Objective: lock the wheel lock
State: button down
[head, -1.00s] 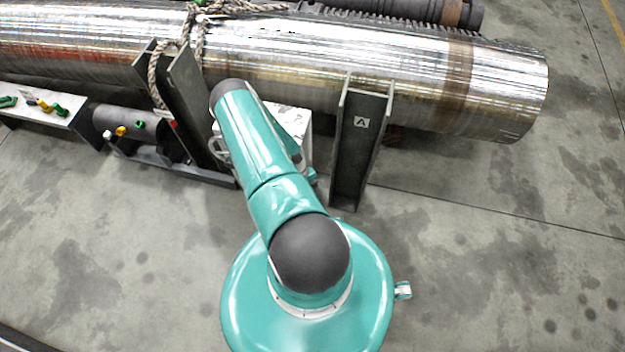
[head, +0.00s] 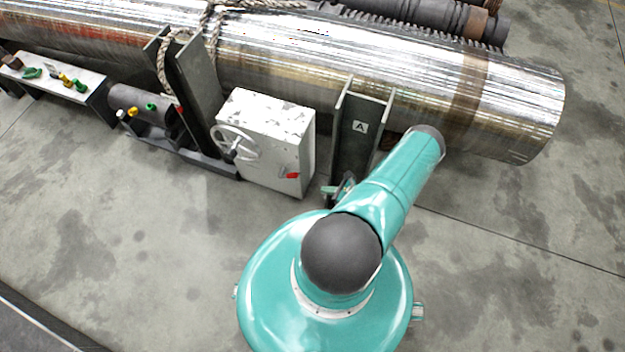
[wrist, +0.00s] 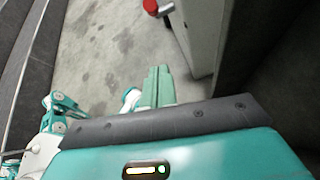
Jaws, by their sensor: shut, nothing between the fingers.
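A white cabinet (head: 268,135) stands on the floor before the big metal cylinder. A spoked handwheel (head: 236,143) is on its left face. A small red handle (head: 292,176) sits low on its front face. In the wrist view a red-ended handle (wrist: 152,7) with a metal shaft shows at the top edge, next to a pale panel edge (wrist: 200,35). My gripper (wrist: 160,72) has its green fingers together and empty, below the red handle and apart from it.
A grey upright post marked A (head: 358,128) stands right of the cabinet; another post (head: 190,85) stands to its left. A bench with coloured valves (head: 90,90) is at far left. Open concrete floor (head: 130,220) lies in front.

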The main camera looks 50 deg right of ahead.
jog(key=w+a+f, duration=0.2)
jog(key=w, duration=0.9)
jog(key=shift+w+a+f, duration=0.15)
jog(key=shift+w+a, duration=0.2)
jog(key=shift+a, duration=0.05)
jog(key=shift+d+g, duration=0.1)
jog(key=shift+g, duration=0.2)
jog(key=shift+r, duration=0.25)
